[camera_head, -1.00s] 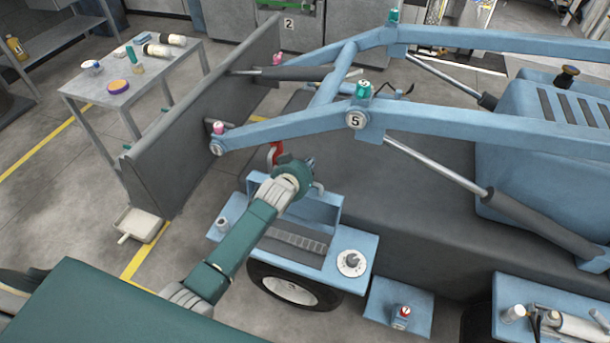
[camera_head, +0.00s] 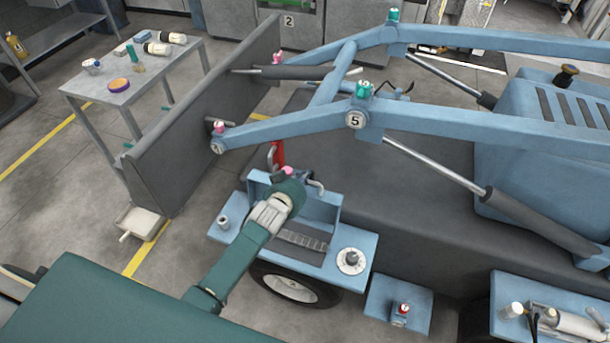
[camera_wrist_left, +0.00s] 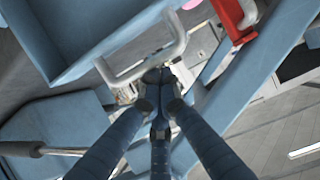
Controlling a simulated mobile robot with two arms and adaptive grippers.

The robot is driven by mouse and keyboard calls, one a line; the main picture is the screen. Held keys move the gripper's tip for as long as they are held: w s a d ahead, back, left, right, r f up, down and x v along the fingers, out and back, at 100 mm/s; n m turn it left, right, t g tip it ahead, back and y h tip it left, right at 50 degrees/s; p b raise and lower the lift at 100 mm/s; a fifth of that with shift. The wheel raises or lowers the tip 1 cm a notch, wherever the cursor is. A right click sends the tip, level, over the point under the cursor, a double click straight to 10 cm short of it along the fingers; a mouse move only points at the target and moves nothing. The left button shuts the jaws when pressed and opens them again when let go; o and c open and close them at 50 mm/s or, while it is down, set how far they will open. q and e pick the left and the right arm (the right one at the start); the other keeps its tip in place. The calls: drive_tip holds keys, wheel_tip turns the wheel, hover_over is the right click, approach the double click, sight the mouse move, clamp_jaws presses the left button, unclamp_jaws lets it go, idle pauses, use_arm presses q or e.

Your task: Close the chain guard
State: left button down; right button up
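The chain guard (camera_head: 318,207) is a light blue, box-like cover with pale bar handles, standing raised behind the dark chain strip (camera_head: 302,240) on the blue fender. My left gripper (camera_head: 298,176) is at the guard's upper edge, largely hidden behind my own green wrist in the head view. In the left wrist view the guard (camera_wrist_left: 85,30) fills the upper left. There the dark fingers of my left gripper (camera_wrist_left: 157,76) come together at the tips, right by the pale handle (camera_wrist_left: 128,74). I cannot tell whether they touch the bar. My right gripper is not in view.
The loader arm (camera_head: 270,128) runs close above and behind the guard. A red part (camera_head: 277,153) stands just behind it, also at the top of the wrist view (camera_wrist_left: 232,15). A round dial (camera_head: 352,260) sits on the fender.

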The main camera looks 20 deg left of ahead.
use_arm(q)
drive_tip(key=shift+s+f, duration=0.2)
drive_tip(key=shift+s, duration=0.3)
drive_tip(key=s+f+t+b, duration=0.2)
drive_tip(key=s+f+b, duration=0.3)
drive_tip(key=s, duration=0.4)
drive_tip(key=s+f+t+b, duration=0.2)
drive_tip(key=s+f+b, duration=0.3)
drive_tip(key=s, duration=0.4)
drive_tip(key=shift+s+a+f, duration=0.25)
drive_tip(key=shift+a+f, duration=0.05)
drive_tip(key=shift+f, duration=0.1)
